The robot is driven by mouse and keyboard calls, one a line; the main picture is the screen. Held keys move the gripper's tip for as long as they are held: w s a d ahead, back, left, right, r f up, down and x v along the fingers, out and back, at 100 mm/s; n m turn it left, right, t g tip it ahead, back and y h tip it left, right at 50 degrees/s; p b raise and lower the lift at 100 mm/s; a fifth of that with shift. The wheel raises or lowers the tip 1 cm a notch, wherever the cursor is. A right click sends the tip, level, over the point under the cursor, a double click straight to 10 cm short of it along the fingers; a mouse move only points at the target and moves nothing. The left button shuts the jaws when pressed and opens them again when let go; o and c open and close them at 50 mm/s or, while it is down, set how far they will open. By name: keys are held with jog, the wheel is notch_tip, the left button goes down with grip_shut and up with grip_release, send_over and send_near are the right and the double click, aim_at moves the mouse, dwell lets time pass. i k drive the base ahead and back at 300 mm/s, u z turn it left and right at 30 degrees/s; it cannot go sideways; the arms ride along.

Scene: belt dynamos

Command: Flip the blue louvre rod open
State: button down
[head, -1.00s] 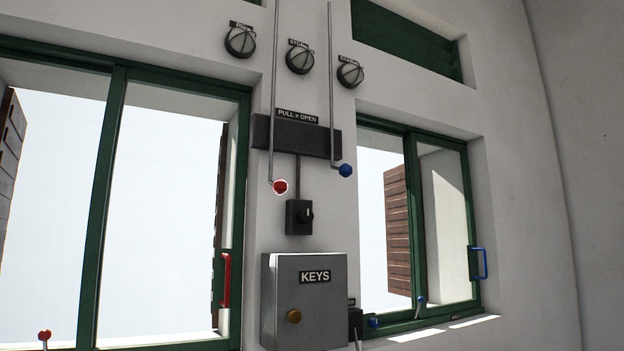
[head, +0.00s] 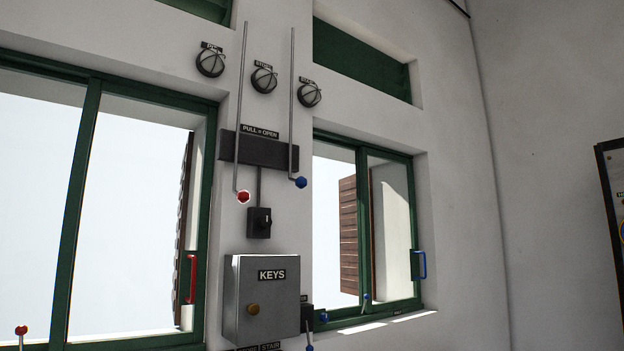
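The blue louvre rod (head: 292,110) hangs on the wall strip between the two windows, a thin grey rod that ends in a blue knob (head: 300,182). A similar rod (head: 239,110) with a red knob (head: 243,197) hangs to its left. Both rods pass in front of a dark bar (head: 258,149) under a "PULL = OPEN" label (head: 259,131). A dark green louvre panel (head: 360,60) sits above the right window; its slats look closed. My gripper is not in view.
A grey KEYS box (head: 262,300) juts from the wall below a black switch (head: 259,222). Three round lamps (head: 264,79) are above. The right window has a blue handle (head: 418,264), the left one a red handle (head: 191,279). A dark panel (head: 612,220) stands at the right edge.

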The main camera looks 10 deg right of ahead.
aim_at(302, 182)
jog(key=z, duration=0.25)
jog(key=k, duration=0.85)
jog(key=z, duration=0.05)
jog(key=i, duration=0.55)
jog(key=u, duration=0.7)
jog(key=i, duration=0.95)
jog(key=u, duration=0.1)
